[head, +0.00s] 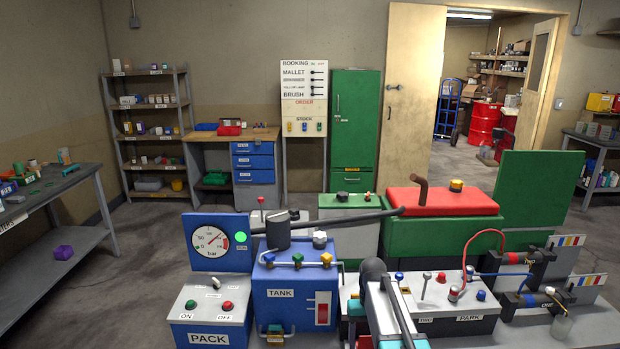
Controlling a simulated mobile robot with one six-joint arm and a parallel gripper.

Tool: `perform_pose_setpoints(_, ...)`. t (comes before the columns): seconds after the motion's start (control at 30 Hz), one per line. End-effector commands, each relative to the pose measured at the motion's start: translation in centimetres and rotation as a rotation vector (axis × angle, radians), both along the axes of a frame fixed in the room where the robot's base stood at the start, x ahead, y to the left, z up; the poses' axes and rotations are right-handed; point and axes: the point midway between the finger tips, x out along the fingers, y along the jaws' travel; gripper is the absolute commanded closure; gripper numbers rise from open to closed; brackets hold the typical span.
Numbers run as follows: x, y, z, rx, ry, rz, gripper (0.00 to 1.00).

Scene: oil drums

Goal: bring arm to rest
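A grey and dark arm-like part (385,300), which looks like my own arm, rises at the bottom centre in the head view. It has a dark rounded top and two pale bars running down towards me. I cannot make out a gripper or fingertips on it.
A long dark bar (345,219) crosses above the TANK box. The PACK box (212,322) has a gauge (210,241) behind it. A green machine with a red top (445,202) stands behind. Open floor (150,240) lies at the left; a doorway is behind.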

Motion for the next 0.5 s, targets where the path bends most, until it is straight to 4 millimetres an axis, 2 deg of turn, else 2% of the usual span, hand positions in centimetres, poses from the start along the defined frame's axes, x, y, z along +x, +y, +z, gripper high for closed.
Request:
perform_pose_setpoints(0.03,-1.1,0.0,-2.2,-0.001,0.024,0.0,0.34)
perform_pose_setpoints(0.1,-2.4,0.0,-4.4,0.0,0.05,0.0,0.34)
perform_pose_setpoints(0.5,-10.4,0.1,-15.9,0.0,0.183,0.0,0.34)
